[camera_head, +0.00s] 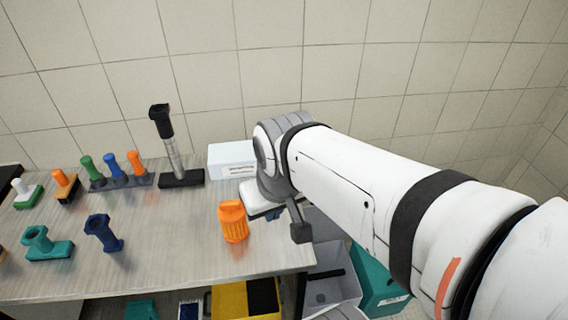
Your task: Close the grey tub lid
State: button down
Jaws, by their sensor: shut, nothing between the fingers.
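A light grey tub (346,286) stands low beside the right end of the table, partly hidden by my arm. Its inside shows, with a dark bar across it. A pale grey panel (322,228) rises at its back, behind my gripper; I cannot tell for sure that it is the lid. My gripper (301,233) points down, shut and empty, just off the table's right edge and in front of the panel in the picture. Whether it touches the panel cannot be told.
An orange ribbed container (233,221) stands on the table (170,260) near my gripper. A pale box (228,160), a black stand (181,179) and several coloured handled tools are farther left. A teal bin (378,282) is right of the tub; a yellow bin (230,301) is below the table.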

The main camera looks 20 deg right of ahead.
aim_at(324, 227)
jog(key=u, duration=0.25)
jog(key=k, duration=1.65)
jog(key=z, duration=0.7)
jog(key=i, duration=1.65)
jog(key=z, duration=0.05)
